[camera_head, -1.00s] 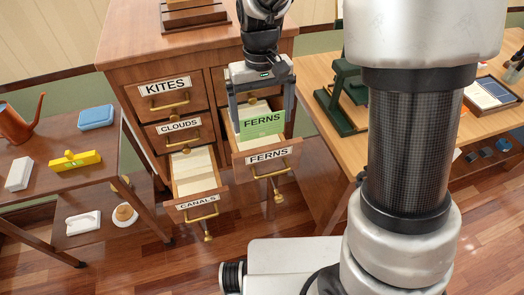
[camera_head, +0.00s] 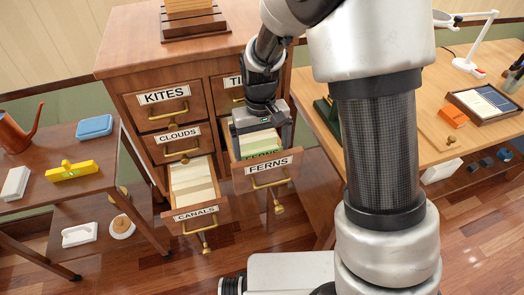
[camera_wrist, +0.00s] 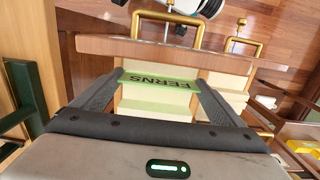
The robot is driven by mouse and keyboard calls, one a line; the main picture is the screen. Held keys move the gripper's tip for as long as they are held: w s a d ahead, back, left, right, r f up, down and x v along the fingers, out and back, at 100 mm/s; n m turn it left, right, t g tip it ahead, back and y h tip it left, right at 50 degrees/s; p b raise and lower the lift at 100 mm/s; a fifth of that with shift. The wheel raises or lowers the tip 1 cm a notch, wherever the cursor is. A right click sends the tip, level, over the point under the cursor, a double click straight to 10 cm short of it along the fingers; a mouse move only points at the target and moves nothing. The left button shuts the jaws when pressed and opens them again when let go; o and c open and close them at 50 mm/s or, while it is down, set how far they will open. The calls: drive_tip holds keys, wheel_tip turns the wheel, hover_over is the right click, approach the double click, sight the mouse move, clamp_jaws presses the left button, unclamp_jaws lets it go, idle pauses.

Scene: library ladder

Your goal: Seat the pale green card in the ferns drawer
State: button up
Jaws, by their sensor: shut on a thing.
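The pale green card, labelled FERNS, shows in the wrist view (camera_wrist: 162,82) between the fingers of my gripper (camera_wrist: 160,92). In the head view the card (camera_head: 264,154) is mostly hidden, with only a strip showing behind the front panel of the open ferns drawer (camera_head: 268,178). My gripper (camera_head: 262,128) points down into that drawer and is shut on the card's two sides. Cream cards stand in the drawer around it. The drawer front also shows in the wrist view (camera_wrist: 165,50). I cannot tell whether the card touches the drawer's bottom.
The canals drawer (camera_head: 203,217) stands open to the left, filled with cream cards. The clouds drawer (camera_head: 182,144) and kites drawer (camera_head: 164,109) are shut. A side table with a yellow level (camera_head: 73,170) stands left; a wooden desk (camera_head: 305,88) stands right.

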drive_tip(key=o, duration=0.7)
drive_tip(key=shift+f, duration=0.1)
wheel_tip(320, 180, up, 12)
drive_tip(key=p, duration=0.2)
drive_tip(key=s+d+r+m+t, duration=0.1)
drive_tip(key=s+d+r+t, duration=0.1)
drive_tip(key=s+d+r, duration=0.2)
drive_tip(key=s+d+r+m+t, duration=0.1)
drive_tip(key=s+d+r+t, duration=0.1)
drive_tip(key=s+d+r, duration=0.2)
drive_tip(key=s+d+r+m+t, duration=0.1)
drive_tip(key=s+d+r, duration=0.3)
drive_tip(key=s, duration=0.4)
drive_tip(key=shift+s+d+r+t, duration=0.35)
drive_tip(key=shift+r+t, duration=0.15)
drive_tip(key=shift+t, duration=0.2)
wheel_tip(320, 180, up, 12)
drive_tip(key=p, duration=1.2)
